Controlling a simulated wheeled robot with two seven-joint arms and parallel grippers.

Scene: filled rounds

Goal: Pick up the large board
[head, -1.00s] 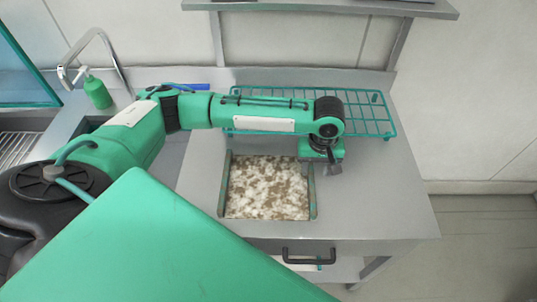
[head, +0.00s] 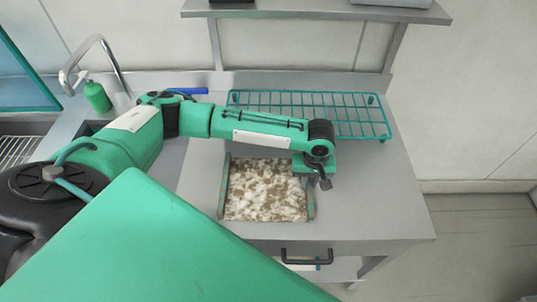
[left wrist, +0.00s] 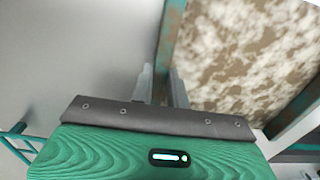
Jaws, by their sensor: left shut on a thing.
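The large board (head: 265,190) lies flat on the steel counter, mottled brown and white, with a worn green rail along its left and right sides. My left gripper (head: 320,184) is at the board's right rail. In the left wrist view, the fingers of my left gripper (left wrist: 162,83) stand one on each side of the green rail (left wrist: 172,45) and are shut on it; the mottled face of the board (left wrist: 240,50) spreads to the right. My right gripper is not in view.
A green wire rack (head: 350,115) stands behind the board at the counter's back. A green soap bottle (head: 97,97) and tap (head: 100,50) are at the left by the sink. A drawer handle (head: 307,256) juts out below the front edge. The counter (head: 385,205) right of the board is clear.

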